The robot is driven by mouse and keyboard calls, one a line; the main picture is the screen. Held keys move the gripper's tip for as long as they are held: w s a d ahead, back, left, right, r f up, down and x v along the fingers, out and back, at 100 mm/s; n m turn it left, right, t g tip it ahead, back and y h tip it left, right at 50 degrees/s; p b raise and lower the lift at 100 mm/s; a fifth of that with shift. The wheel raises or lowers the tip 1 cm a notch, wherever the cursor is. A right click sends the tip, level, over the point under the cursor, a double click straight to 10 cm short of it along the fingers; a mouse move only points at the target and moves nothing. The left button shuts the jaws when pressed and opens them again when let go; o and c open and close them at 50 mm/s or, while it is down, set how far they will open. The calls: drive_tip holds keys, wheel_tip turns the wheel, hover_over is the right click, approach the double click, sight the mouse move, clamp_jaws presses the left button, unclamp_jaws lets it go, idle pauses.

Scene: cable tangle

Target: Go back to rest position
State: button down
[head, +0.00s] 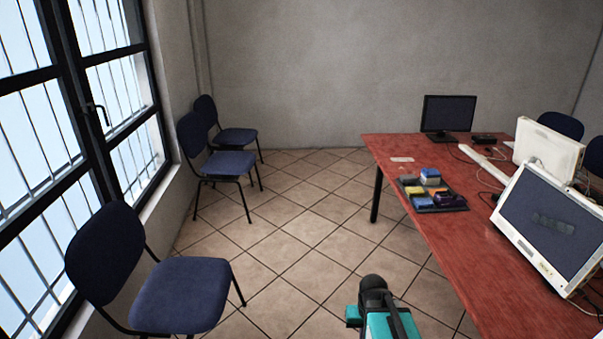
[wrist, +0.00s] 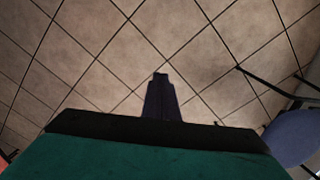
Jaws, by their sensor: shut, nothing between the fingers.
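My gripper (wrist: 160,76) shows in the wrist view as a dark narrow shape with its fingers together. It is shut and empty, over bare floor tiles. In the head view, a teal and black part of my arm shows at the bottom, left of the red table (head: 470,240). The fingers cannot be made out in the head view. Nothing touches the gripper in the wrist view.
Blue chairs stand along the window on the left, the nearest one (head: 180,295) close by. The table holds a dark tray of coloured boxes (head: 432,209), monitors (head: 553,222) and loose cables. Tiled floor (head: 300,235) between chairs and table is clear.

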drive_tip(key=s+a+f+g, duration=0.1)
drive_tip(key=s+f+g, duration=0.2)
drive_tip(key=s+f, duration=0.6)
drive_tip(key=s+a+f+g, duration=0.1)
drive_tip(key=s+f+g, duration=0.2)
drive_tip(key=s+f, duration=0.7)
drive_tip(key=s, duration=0.8)
drive_tip(key=shift+s+a+f+n, duration=0.25)
drive_tip(key=shift+s+a+n, duration=0.05)
drive_tip(key=shift+s+n, duration=0.1)
